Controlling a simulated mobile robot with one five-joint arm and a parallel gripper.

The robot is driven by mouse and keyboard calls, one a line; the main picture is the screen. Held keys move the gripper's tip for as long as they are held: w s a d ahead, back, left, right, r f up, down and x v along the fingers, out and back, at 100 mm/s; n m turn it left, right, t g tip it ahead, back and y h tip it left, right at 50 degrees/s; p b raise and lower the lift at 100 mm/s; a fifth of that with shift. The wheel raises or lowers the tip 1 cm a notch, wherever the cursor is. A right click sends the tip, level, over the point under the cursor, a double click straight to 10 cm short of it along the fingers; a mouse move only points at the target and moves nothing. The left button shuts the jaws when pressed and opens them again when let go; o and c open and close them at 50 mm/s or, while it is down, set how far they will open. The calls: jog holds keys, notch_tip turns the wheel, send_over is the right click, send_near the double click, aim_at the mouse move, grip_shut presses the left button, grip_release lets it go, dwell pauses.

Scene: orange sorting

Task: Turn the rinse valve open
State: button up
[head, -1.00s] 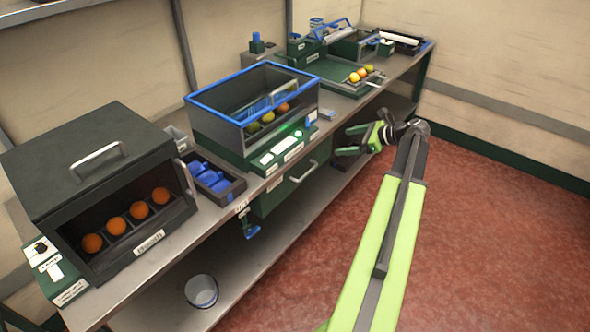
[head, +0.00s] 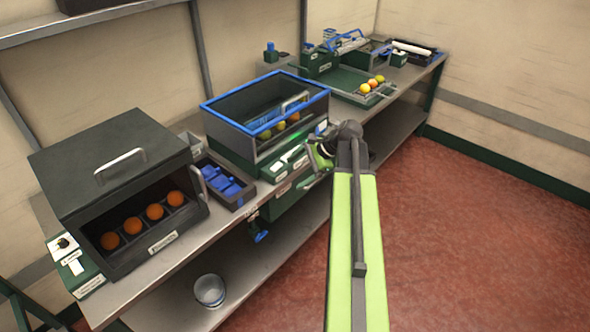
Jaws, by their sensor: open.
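A blue valve-like fitting (head: 259,233) hangs below the bench's front edge, under a small white label that I cannot read. It is probably the rinse valve. A clear round vessel (head: 209,290) stands on the lower shelf, below and to the left of it. My gripper (head: 318,157) is open and empty at the bench's front edge, in front of the blue-rimmed bin (head: 222,122). It is up and to the right of the blue fitting and apart from it. My own arm partly hides it.
A dark cabinet (head: 100,150) with several oranges stands at the left. A tray of blue pieces (head: 238,198) lies beside it. A green drawer (head: 285,205) sits under the bench. A green tray (head: 342,82) with fruit is farther back. The red floor (head: 450,230) at right is clear.

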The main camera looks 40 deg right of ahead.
jog(key=shift+w+a+n, duration=0.1)
jog(key=shift+a+n, duration=0.2)
jog(key=shift+a, duration=0.35)
